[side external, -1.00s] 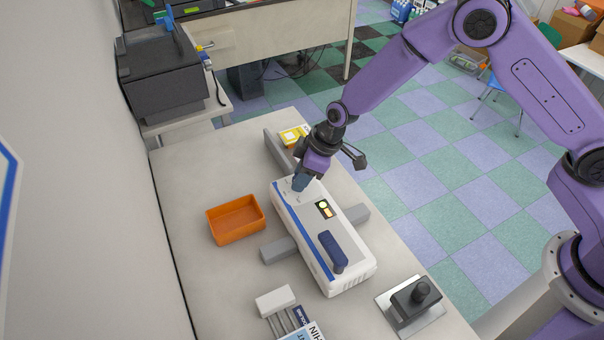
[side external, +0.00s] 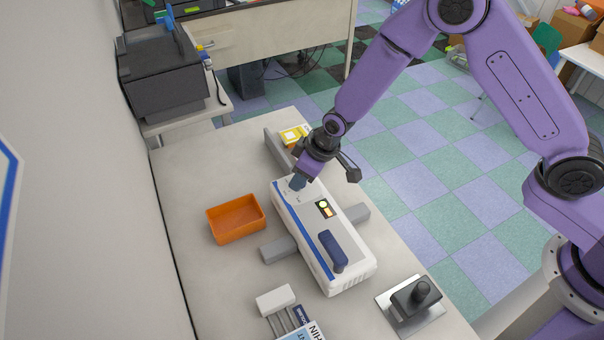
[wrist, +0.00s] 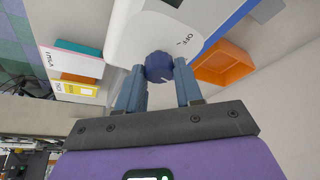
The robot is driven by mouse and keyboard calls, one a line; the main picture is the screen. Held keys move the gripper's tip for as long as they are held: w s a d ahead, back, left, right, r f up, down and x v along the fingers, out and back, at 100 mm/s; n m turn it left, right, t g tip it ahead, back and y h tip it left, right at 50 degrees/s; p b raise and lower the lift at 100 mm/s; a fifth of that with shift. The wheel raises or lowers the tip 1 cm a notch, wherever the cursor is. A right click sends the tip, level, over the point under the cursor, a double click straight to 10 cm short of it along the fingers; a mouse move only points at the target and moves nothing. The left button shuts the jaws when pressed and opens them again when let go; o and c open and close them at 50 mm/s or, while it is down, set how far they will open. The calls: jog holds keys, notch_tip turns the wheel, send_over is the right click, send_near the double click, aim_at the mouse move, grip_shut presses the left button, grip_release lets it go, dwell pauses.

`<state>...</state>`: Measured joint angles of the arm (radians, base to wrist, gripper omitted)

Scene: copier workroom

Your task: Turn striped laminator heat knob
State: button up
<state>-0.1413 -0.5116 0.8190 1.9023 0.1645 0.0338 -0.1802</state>
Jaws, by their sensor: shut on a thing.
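The laminator (side external: 349,228) is a long white machine with a blue edge band, lying on the table. Its knob (wrist: 158,62) is dark blue with a pale stripe, at the near end of the machine in the wrist view, beside printed "OFF" lettering. A small lit panel (side external: 325,208) and a dark blue handle (side external: 332,249) sit on the laminator top.
An orange tray (side external: 236,219) stands left of the laminator. Grey bars lie by the machine, and yellow-and-white boxes (side external: 291,136) stand behind my gripper. A black knobbed device on a metal plate (side external: 414,300) is at the front right.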

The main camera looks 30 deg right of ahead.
jog(key=shift+d+r+m, duration=0.1)
jog(key=shift+m, duration=0.4)
dwell(0.4)
jog(key=o, duration=1)
jog(key=shift+o, duration=0.2)
jog(key=v, duration=1.7)
jog(key=shift+s+a, duration=0.25)
jog(key=shift+s, duration=0.15)
jog(key=shift+r, duration=0.1)
